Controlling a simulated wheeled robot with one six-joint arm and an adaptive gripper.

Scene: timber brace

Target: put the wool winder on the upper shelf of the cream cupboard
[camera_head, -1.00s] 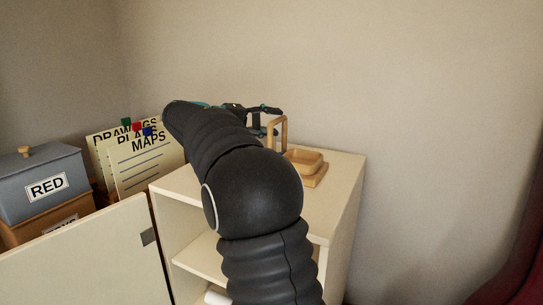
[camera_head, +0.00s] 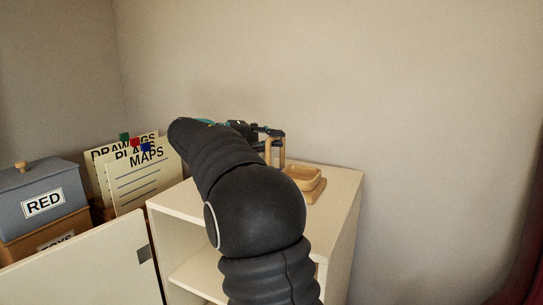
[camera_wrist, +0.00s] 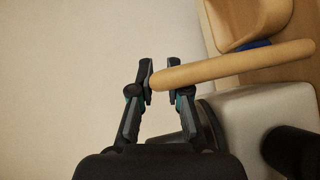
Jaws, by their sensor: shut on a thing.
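The wool winder (camera_head: 305,184) is a pale wooden piece with a bowl-like tray and an upright frame, at the back of the top of the cream cupboard (camera_head: 336,211). My gripper (camera_head: 273,133) is beside its upright frame. In the wrist view my gripper (camera_wrist: 162,76) is shut on the end of a wooden bar (camera_wrist: 240,66) of the winder. A blue part shows under its tray. Whether the winder touches the cupboard top is unclear. The cupboard front is open, with a shelf (camera_head: 196,277) inside; my arm hides much of the opening.
A cream door panel (camera_head: 85,264) stands open at the left. Beyond it are a grey box labelled RED (camera_head: 38,197), a wooden box (camera_head: 50,237) and upright file cards (camera_head: 143,180). A plain wall stands close behind. Free space lies right of the cupboard.

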